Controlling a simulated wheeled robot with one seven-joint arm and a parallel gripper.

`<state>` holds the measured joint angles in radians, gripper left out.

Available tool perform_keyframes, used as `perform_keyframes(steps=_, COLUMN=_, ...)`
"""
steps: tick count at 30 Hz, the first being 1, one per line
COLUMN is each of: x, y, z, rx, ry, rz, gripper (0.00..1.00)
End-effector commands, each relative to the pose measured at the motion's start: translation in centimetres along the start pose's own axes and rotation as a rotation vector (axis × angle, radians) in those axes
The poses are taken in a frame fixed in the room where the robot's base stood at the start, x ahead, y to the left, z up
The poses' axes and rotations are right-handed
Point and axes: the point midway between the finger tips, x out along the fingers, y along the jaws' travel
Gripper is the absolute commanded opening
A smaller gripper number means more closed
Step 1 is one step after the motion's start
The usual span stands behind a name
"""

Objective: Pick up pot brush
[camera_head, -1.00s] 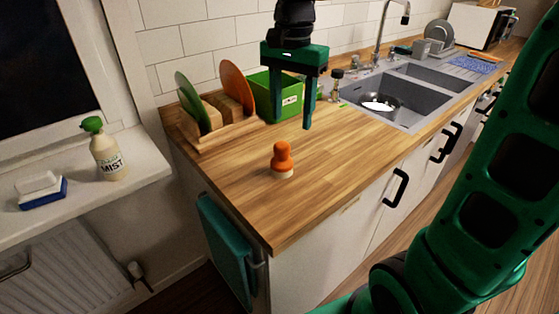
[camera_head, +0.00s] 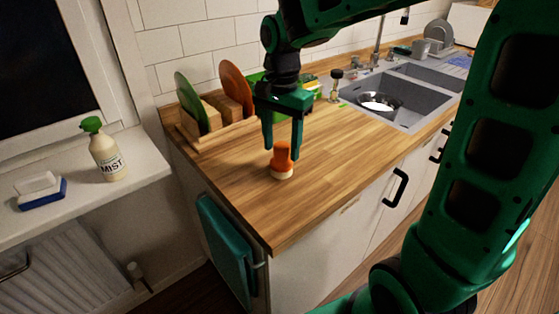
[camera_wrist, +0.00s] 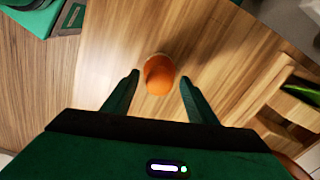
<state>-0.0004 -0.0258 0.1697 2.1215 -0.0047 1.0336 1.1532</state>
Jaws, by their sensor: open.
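The pot brush (camera_head: 283,157) has an orange knob handle and a pale base. It stands upright on the wooden counter near its front left part. My gripper (camera_head: 282,151) is open, pointing down, with its fingers at the brush in the head view; the left finger overlaps the space just beside and behind it. In the wrist view the orange brush top (camera_wrist: 159,75) lies between the fingertips and slightly beyond them, with a gap on both sides.
A wooden rack with a green and an orange board (camera_head: 237,88) stands at the back left. A green box (camera_head: 257,78) is partly hidden behind my gripper. The sink (camera_head: 411,104) with a pan is to the right. The counter (camera_head: 320,170) around the brush is clear.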

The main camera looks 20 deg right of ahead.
Motion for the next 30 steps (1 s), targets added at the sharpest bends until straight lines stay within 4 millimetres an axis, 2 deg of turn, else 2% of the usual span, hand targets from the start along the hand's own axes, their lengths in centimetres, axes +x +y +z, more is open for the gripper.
perform_keyframes(steps=4, x=1.1, y=0.0, z=0.0, rx=0.000, ry=0.000, rz=0.000, gripper=0.52)
perform_keyframes(steps=11, x=1.2, y=0.0, z=0.0, rx=0.000, ry=0.001, rz=-0.001, gripper=0.52)
perform_keyframes(steps=17, x=1.2, y=0.0, z=0.0, rx=0.000, ry=0.001, rz=-0.001, gripper=0.07)
perform_keyframes(steps=19, x=1.2, y=0.0, z=0.0, rx=0.000, ry=0.001, rz=-0.001, gripper=0.07)
perform_keyframes(steps=20, x=1.2, y=0.0, z=0.0, rx=0.000, ry=0.001, rz=-0.001, gripper=0.03)
perform_keyframes(steps=26, x=1.0, y=0.0, z=0.0, rx=0.000, ry=0.001, rz=-0.001, gripper=0.03)
perform_keyframes(steps=30, x=-0.2, y=-0.1, z=0.0, rx=0.000, ry=0.002, rz=-0.003, gripper=0.03)
